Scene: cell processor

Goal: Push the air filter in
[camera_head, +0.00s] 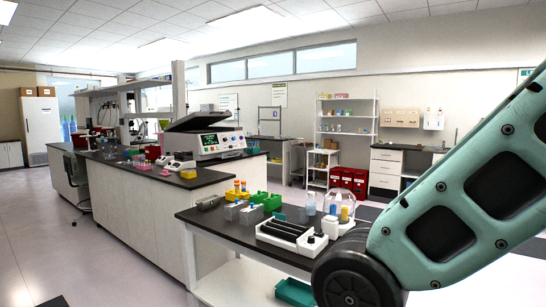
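A white benchtop machine (226,146) with a green-lit screen and a raised grey lid stands on the dark-topped bench in the middle of the view. It may be the cell processor; I cannot be sure. I cannot make out an air filter on it or anywhere else in this view. A teal link of my own arm crosses the right side and hides what lies behind it. My gripper is out of view, so its place relative to the machine does not show.
A nearer dark table (228,229) holds a white rack tray (290,238), a green block (267,201), small boxes and a clear dome. A long bench (140,200) stands left of it. Open floor (40,235) lies at the left. Shelves (346,130) and red bins (347,180) line the back.

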